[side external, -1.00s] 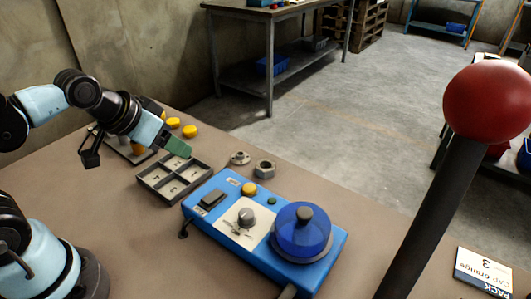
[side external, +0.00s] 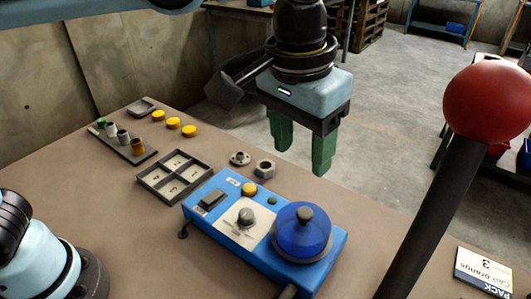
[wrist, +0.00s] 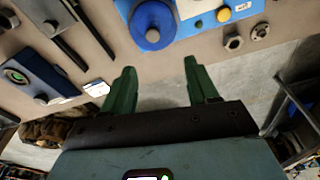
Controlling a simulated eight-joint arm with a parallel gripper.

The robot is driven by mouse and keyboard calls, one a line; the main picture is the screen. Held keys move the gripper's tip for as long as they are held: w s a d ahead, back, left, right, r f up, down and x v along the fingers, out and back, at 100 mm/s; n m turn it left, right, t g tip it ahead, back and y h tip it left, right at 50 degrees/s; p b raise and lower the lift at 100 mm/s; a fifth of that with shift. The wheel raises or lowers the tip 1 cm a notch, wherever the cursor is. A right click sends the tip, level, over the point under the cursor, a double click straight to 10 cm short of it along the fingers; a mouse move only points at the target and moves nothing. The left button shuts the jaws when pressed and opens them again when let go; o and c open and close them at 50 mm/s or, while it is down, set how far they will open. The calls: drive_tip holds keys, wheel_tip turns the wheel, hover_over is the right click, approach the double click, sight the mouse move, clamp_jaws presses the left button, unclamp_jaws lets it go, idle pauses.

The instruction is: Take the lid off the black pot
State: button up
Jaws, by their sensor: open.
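I see no plainly black pot. A round, see-through blue drum or cover (side external: 300,243) with a dark grey knob (side external: 305,213) on top sits at the right end of a blue machine (side external: 203,228). It also shows at the top of the wrist view (wrist: 140,18). Whether the blue part is a separate lid cannot be told. My gripper (side external: 300,158) has green fingers, spread apart and empty, pointing down in the side view. It is up in the air, above and apart from the drum. In the wrist view, the drum lies beyond the fingertips (wrist: 159,68).
A divided grey tray (side external: 150,188), yellow caps (side external: 173,123) and a rack of small cylinders (side external: 138,147) lie to the left. A dark post with a red ball (side external: 489,103) stands at right, near a sign (side external: 485,270).

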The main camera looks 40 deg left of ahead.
hover_over(305, 212)
drive_tip(key=f, duration=0.6)
drive_tip(key=shift+a+f, duration=0.35)
drive_tip(key=shift+f, duration=0.05)
drive_tip(key=shift+d+f, duration=0.15)
drive_tip(key=shift+f, duration=1.2)
drive_tip(key=shift+d+f, duration=0.15)
drive_tip(key=shift+f, duration=1.15)
clamp_jaws()
